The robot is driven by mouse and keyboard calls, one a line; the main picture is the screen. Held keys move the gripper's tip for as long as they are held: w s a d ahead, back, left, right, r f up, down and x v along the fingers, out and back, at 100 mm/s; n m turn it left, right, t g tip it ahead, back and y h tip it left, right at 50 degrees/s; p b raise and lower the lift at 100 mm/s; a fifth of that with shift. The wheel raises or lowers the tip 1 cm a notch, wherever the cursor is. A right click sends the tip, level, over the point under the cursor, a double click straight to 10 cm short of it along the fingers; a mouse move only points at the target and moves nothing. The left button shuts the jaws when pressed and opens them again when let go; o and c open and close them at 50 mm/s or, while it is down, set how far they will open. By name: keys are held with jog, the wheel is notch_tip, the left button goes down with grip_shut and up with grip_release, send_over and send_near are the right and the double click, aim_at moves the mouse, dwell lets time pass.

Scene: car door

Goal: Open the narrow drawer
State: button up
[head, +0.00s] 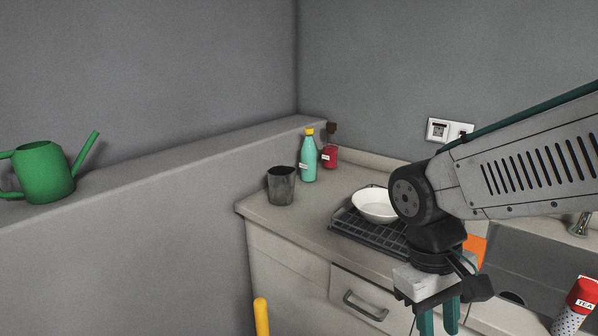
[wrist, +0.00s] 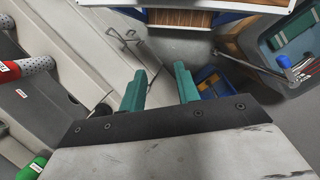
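A pale drawer front (head: 348,286) with a dark bar handle (head: 364,306) sits under the counter edge in the head view, and it looks shut. My gripper (head: 438,322) hangs pointing down to the right of this handle, in front of the cabinet. In the wrist view my gripper (wrist: 161,88) has its two teal fingers apart with nothing between them. Metal bar handles (wrist: 127,38) show on pale fronts beyond the left finger, clear of it.
The counter (head: 300,222) holds a dark cup (head: 281,186), a teal bottle (head: 309,158), a red jar (head: 329,157) and a white bowl (head: 375,205) on a dark rack (head: 350,228). A red tea canister (head: 578,303) is at right. A green watering can (head: 44,173) stands on the left ledge.

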jog(key=s+d+r+m+t+y, duration=0.2)
jog(key=s+d+r+t, duration=0.1)
jog(key=r, duration=0.3)
jog(key=shift+s+m+t, duration=0.3)
jog(key=shift+s+m, duration=0.05)
jog(key=shift+m, duration=0.05)
jog(key=shift+s+d+r, duration=0.15)
jog(key=shift+d+r, duration=0.05)
jog(key=shift+r, duration=0.05)
jog(key=shift+c, duration=0.9)
jog(key=shift+d+r+t, duration=0.15)
jog(key=shift+t, duration=0.15)
grip_shut()
jog(key=w+a+f+m+t+y, duration=0.1)
jog(key=w+a+f+y, duration=0.1)
jog(key=w+a+f, duration=0.85)
jog(key=w+a+f+m+y, duration=0.1)
jog(key=w+a+f+y, duration=0.1)
jog(key=w+a+f, duration=0.9)
jog(key=m+t+h, duration=0.4)
jog(key=m+h, duration=0.3)
jog(key=h, duration=0.3)
send_near(361, 302)
jog(key=x, duration=0.4)
jog(key=shift+w+d+f, duration=0.15)
jog(key=shift+w+f, duration=0.05)
jog(key=shift+w, duration=0.05)
